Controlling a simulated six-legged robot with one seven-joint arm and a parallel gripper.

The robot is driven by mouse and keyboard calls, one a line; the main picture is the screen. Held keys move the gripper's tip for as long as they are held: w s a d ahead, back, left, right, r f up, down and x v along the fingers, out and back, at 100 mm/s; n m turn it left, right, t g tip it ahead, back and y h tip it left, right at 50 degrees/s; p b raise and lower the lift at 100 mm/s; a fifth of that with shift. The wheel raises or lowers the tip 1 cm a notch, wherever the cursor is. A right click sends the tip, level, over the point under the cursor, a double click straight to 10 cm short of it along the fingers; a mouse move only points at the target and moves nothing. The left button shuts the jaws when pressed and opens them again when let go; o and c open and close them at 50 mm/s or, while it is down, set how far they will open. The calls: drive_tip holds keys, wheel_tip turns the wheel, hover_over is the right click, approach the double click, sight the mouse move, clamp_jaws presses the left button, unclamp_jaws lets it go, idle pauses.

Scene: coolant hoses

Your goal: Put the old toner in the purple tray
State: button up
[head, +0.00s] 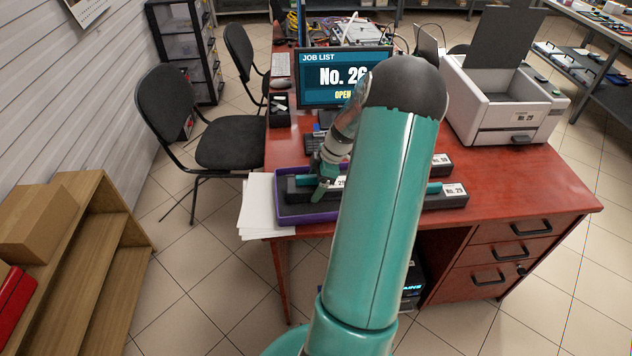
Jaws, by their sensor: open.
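The purple tray (291,214) lies on the near left part of the red desk. A long black toner (294,194) with a teal bar and a white label lies in or over the tray; part of it is hidden by my gripper and arm. My gripper (324,187) is open at this toner, fingers pointing down; I cannot tell whether it touches. A second black toner (455,200), labelled No. 29, lies right of my arm, partly hidden. A third black piece (436,166) with a small label lies behind it. I cannot tell which is the old toner.
A monitor (318,82) reads JOB LIST, No. 26, partly hidden. A grey-white printer (502,100) stands open at the right of the desk. White paper (259,205) lies under the tray's left side. Black chairs (230,140) stand at left. The desk's right front is clear.

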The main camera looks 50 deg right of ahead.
drive_tip(key=v, duration=1.2)
drive_tip(key=w+a+r+m+h, duration=0.15)
drive_tip(key=a+r, duration=0.25)
drive_tip(key=a, duration=0.4)
drive_tip(key=w+a+r+m+g, duration=0.1)
drive_tip(key=w+a+r, duration=0.2)
drive_tip(key=a, duration=0.4)
drive_tip(key=w+a+r+m+h, duration=0.15)
drive_tip(key=a+r, duration=0.25)
drive_tip(key=a, duration=0.4)
drive_tip(key=s+a+r+m+t, duration=0.1)
drive_tip(key=s+a, duration=0.4)
drive_tip(key=a, duration=0.5)
drive_tip(key=s+a+r+m+t, duration=0.2)
drive_tip(key=s+a, duration=0.3)
drive_tip(key=a, duration=0.6)
drive_tip(key=shift+r+m, duration=0.6)
drive_tip(key=shift+s+a, duration=0.1)
drive_tip(key=shift+a, duration=0.05)
